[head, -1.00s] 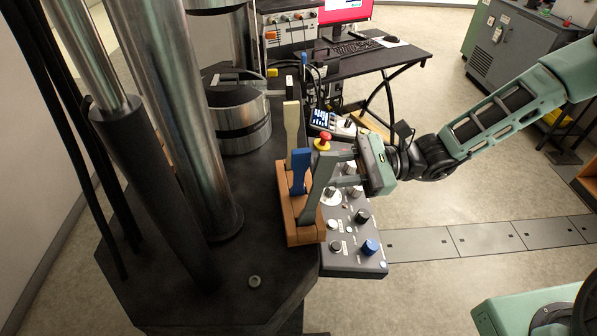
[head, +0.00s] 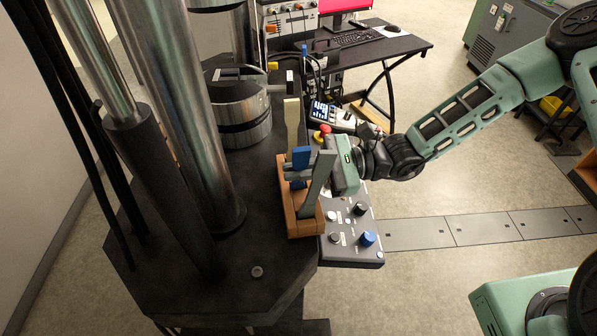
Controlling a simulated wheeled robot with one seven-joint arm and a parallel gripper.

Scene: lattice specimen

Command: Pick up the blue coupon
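The blue coupon (head: 301,155) stands upright in a brown holder (head: 305,228), between a beige coupon (head: 292,122) behind it and a grey coupon (head: 318,181) in front. My gripper (head: 297,173) reaches in from the right, its fingers at the blue coupon just below its top end. A finger crosses the coupon's near side and hides part of it. The grey coupon covers part of the gripper. I cannot see whether the fingers press on the blue coupon or stand apart from it.
The holder sits on the dark machine base (head: 215,275) beside a control panel (head: 352,240) with knobs and a red button (head: 325,129). Thick metal columns (head: 165,110) rise at the left. A desk with a keyboard (head: 355,38) is behind.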

